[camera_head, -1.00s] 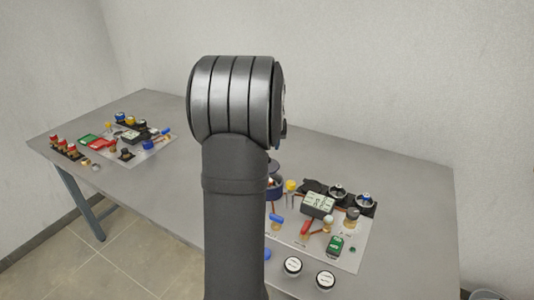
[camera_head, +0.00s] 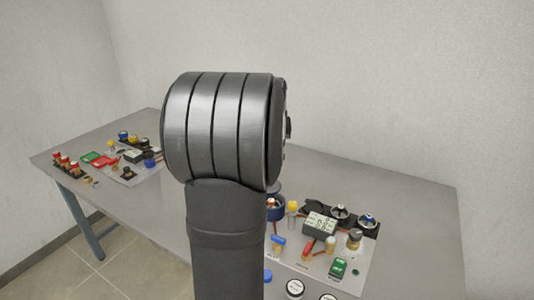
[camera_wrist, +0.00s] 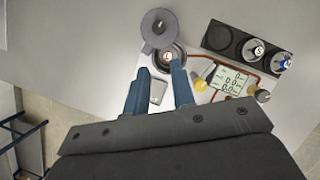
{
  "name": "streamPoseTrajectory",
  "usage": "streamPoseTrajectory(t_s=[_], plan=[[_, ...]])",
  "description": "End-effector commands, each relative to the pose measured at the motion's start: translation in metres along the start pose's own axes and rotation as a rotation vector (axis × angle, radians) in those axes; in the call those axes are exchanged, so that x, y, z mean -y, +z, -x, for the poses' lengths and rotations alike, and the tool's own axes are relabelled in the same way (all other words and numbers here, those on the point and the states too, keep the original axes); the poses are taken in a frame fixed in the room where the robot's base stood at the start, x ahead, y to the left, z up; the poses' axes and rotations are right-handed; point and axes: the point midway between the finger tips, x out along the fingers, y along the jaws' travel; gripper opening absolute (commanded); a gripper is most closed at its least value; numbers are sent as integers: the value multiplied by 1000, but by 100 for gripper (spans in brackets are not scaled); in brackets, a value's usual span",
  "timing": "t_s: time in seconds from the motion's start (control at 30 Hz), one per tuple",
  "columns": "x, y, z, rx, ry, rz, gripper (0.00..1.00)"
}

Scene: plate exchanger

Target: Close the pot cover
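The pot (camera_wrist: 167,58) shows in the wrist view at upper centre with its round mouth uncovered and something pale inside. Its dark round cover (camera_wrist: 160,28) with a centre knob stands open at the far side of the pot. My gripper (camera_wrist: 160,68) has two blue fingers spread apart with nothing held between them. The fingertips appear at the near side of the pot; their height above it is unclear. In the head view the blue pot (camera_head: 275,209) is partly hidden behind my arm, and my gripper is hidden.
A meter with a display (camera_head: 320,224) stands right of the pot, with a yellow-topped part (camera_head: 292,207) between them. A black block with round fittings (camera_wrist: 247,48) lies further right. A second group of parts (camera_head: 125,158) is at the table's far left. The table middle is mostly clear.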

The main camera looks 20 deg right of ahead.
Motion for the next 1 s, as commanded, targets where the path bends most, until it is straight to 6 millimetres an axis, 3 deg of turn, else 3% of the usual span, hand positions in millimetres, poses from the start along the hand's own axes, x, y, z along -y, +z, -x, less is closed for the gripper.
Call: streamPoseTrajectory(t_s=[0.03, 0.1, 0.17, 0.3, 0.47, 0.7, 0.87, 0.9, 1.0], plan=[[-2, -4, -8, -23, -16, 54, 13], [-6, -11, -24, -75, -55, 191, 0], [-9, -20, -41, -137, -100, 361, 0], [-15, -40, -82, -340, -212, 866, 0], [-25, -52, -116, -614, -306, 1460, 0], [-56, -46, -150, -1109, -394, 2270, 0], [-85, -38, -162, -1497, -423, 2641, 0], [-93, -36, -165, 1566, 418, -2645, 0], [-115, -32, -170, 1553, 364, -2346, 0]])
